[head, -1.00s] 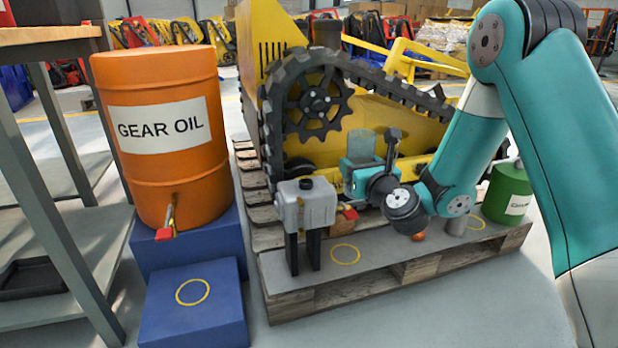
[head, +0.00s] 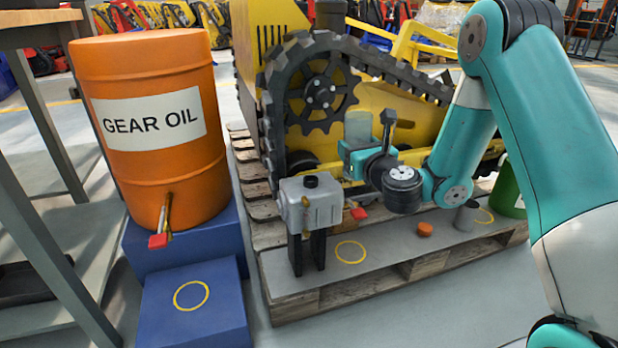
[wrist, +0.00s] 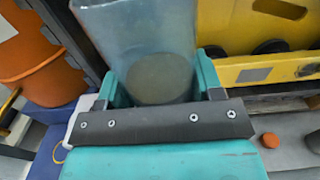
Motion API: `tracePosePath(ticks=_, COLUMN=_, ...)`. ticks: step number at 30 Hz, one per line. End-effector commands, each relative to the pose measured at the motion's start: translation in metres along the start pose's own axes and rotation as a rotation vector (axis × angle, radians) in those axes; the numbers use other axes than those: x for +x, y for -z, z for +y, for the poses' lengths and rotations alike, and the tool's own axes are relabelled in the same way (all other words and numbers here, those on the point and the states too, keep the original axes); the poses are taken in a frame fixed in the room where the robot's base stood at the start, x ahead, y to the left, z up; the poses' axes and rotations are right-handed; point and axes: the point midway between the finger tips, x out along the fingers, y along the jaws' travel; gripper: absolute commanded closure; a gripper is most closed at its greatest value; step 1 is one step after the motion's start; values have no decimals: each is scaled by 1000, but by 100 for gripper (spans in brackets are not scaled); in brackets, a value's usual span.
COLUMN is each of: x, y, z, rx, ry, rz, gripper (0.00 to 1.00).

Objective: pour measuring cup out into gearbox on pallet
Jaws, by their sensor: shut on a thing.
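The measuring cup (head: 358,128) is a clear, upright cup held in my gripper (head: 357,152), whose teal jaws are shut around its lower part. In the wrist view the cup (wrist: 140,32) stands between both jaws (wrist: 158,85), with a dark greyish-brown round area at its bottom. The grey gearbox (head: 312,204) with a black cap on top stands on dark legs on the pallet (head: 345,290). The gripper and cup are above, behind and to the right of the gearbox in the head view. The cup is apart from the gearbox and not tilted over it.
An orange gear oil drum (head: 150,125) with a red-handled tap stands on a blue block at left. A lower blue step (head: 193,310) has a yellow ring. An orange cap (head: 425,229), a grey cylinder (head: 467,216) and a green can (head: 508,190) are on the pallet's right. A yellow tracked machine (head: 380,110) stands behind.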

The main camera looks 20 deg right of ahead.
Motion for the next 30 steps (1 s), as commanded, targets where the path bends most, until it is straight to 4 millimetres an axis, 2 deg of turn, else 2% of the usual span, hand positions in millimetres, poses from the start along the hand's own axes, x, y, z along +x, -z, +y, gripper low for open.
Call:
tracePosePath(ticks=9, x=2, y=-9, z=12, rx=-145, ry=-10, rz=14, gripper=71)
tracePosePath(ticks=30, x=3, y=-11, z=25, rx=-492, ry=-9, rz=62, gripper=71)
